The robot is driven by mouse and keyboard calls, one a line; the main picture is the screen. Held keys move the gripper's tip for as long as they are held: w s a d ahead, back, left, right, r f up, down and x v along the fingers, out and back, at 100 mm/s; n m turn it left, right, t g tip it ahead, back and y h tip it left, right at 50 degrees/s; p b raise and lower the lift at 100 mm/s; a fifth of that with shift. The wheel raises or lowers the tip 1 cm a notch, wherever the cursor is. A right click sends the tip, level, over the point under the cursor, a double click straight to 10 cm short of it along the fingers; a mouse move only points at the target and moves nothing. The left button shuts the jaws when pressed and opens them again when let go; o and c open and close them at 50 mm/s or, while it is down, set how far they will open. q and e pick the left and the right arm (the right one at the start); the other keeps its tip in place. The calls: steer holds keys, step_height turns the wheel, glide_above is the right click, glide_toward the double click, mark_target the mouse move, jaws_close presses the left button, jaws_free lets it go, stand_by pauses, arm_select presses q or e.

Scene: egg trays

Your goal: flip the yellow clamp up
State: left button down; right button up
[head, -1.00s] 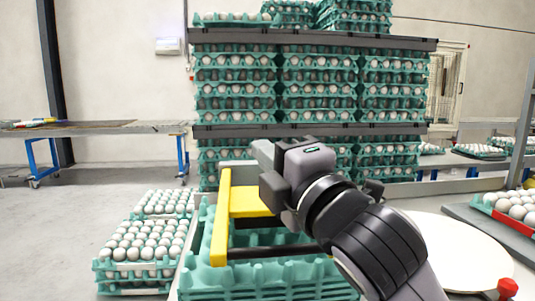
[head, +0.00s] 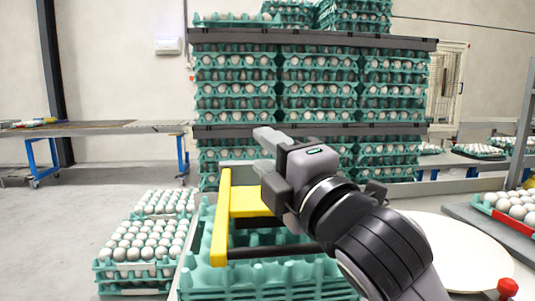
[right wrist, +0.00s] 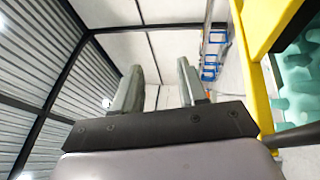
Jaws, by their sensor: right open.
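The yellow clamp (head: 221,218) is a yellow frame with a flat yellow plate, standing over a stack of empty teal egg trays (head: 270,277) at the lower middle of the head view. Its yellow edge also shows at the right of the right wrist view (right wrist: 250,75). My right gripper (head: 266,140) is just above and to the right of the clamp, its fingers pointing up and left. In the right wrist view its two grey fingers (right wrist: 160,85) are apart with nothing between them. My wrist hides part of the clamp's right side. My left gripper is out of view.
Egg-filled trays (head: 105,268) stand low at the left. A tall stack of egg trays with dark dividers (head: 310,132) stands behind. A round white plate (head: 455,255) and a red knob (head: 507,288) are at the right.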

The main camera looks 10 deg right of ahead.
steer(key=v, duration=0.6)
steer(key=shift+s+d, duration=0.15)
steer(key=shift+s, duration=0.2)
steer(key=shift+f, duration=0.1)
